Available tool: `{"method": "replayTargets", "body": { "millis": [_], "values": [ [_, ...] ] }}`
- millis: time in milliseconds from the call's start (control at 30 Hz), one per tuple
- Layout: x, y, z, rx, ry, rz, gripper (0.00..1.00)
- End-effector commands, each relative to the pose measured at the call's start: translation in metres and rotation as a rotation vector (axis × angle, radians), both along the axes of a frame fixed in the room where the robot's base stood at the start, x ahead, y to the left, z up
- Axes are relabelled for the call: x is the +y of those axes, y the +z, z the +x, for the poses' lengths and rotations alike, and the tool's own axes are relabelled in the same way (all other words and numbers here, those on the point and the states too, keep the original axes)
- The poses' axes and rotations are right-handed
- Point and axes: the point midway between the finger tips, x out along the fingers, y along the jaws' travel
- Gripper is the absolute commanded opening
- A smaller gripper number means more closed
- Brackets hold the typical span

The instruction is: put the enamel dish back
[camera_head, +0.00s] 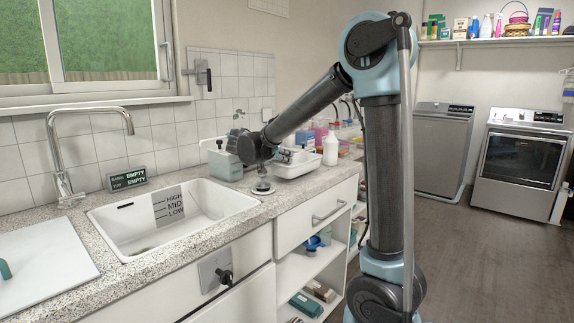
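A white rectangular dish (298,168) stands on the speckled counter, right of the sink; it looks like the enamel dish, but I cannot be sure. My arm reaches down over the counter from the right. Its dark end, with my gripper (262,168), is between a grey-green container (225,166) and the white dish. The fingers are small and dark here, and whether they are open or shut does not show. I cannot tell whether my gripper touches the dish. Part of the area behind my wrist is hidden.
A small round metal piece (262,188) is on the counter. The white sink (165,222) has level marks and a tap (62,160) behind it. A white bottle (330,148) stands right of the dish. Open shelves (310,268) are below; washer (441,150) and dryer (520,165) stand far right.

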Motion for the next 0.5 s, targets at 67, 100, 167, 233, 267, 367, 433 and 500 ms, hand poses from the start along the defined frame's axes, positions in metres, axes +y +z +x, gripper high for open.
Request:
{"method": "replayTargets", "body": {
  "millis": [67,100,167,233,267,367,433,500],
  "values": [
    [0.001,-0.01,0.0,-0.001,0.001,0.0,0.0],
    [0.001,-0.014,0.0,-0.001,0.001,0.0,0.0],
    [0.001,-0.017,0.0,-0.001,0.001,0.0,0.0],
    [0.001,-0.019,0.0,-0.001,0.001,0.0,0.0],
    [0.001,-0.019,0.0,-0.001,0.001,0.0,0.0],
    [0.001,-0.019,0.0,-0.001,0.001,0.0,0.0],
    [0.001,-0.019,0.0,-0.001,0.001,0.0,0.0],
    [0.001,-0.02,0.0,-0.001,0.001,0.0,0.0]
  ]
}}
